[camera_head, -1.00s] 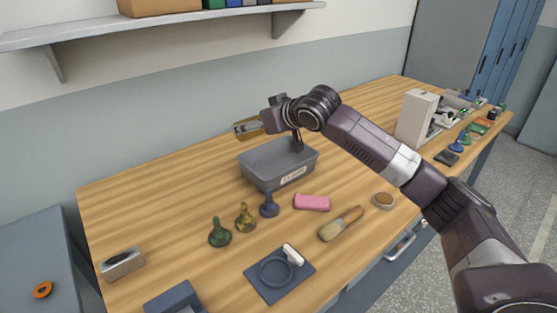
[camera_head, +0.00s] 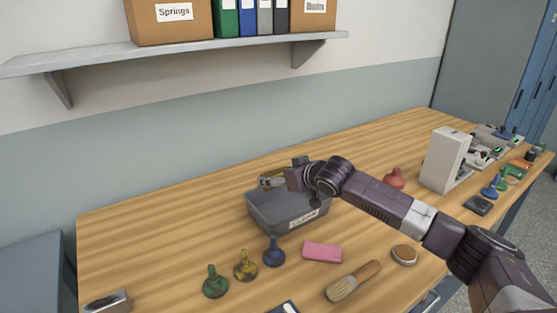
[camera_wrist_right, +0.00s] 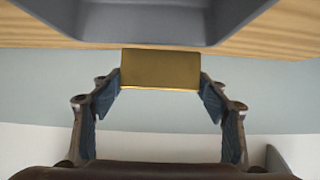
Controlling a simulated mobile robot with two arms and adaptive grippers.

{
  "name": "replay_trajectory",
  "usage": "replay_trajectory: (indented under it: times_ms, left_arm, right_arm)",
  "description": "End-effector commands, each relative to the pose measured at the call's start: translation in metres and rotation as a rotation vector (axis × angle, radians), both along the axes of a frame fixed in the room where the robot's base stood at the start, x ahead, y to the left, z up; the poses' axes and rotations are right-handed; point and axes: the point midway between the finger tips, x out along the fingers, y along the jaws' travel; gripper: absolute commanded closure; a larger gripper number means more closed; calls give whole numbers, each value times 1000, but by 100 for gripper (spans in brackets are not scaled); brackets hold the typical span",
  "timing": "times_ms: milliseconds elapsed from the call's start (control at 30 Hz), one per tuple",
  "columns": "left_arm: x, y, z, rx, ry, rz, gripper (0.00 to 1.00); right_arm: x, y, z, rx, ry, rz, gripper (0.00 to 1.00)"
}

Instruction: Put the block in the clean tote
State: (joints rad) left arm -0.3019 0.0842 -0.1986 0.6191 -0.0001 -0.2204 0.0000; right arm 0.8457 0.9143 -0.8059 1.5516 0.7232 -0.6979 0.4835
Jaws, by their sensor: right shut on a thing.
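The block is a brass-coloured piece (camera_wrist_right: 160,69), held between the two fingers of my right gripper (camera_wrist_right: 161,88) in the right wrist view. In the head view my right gripper (camera_head: 271,181) shows at the tote's back left, with the block mostly hidden there. The tote's grey wall also fills the top of the right wrist view (camera_wrist_right: 150,28). My left gripper is not in view.
Several bulb-shaped tools stand in front of the tote, one of them blue (camera_head: 274,252). A pink block-like piece (camera_head: 322,252), a brush (camera_head: 353,282) and a round tin (camera_head: 404,254) lie to the right. A white machine (camera_head: 446,160) stands further right.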

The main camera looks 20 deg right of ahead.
Motion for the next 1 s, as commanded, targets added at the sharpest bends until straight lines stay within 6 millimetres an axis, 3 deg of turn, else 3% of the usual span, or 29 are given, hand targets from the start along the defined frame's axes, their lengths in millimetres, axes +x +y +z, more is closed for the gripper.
replay_trajectory:
  times_ms: [200,467,700,1000]
  left_arm:
    - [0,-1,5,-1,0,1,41]
    - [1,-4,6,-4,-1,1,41]
    - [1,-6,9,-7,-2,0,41]
    - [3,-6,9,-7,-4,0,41]
  right_arm:
    - [2,1,-33,2,-13,3,90]
    - [3,1,-51,3,-16,2,90]
    - [2,1,-82,4,-12,2,90]
    - [3,1,-91,4,-16,3,90]
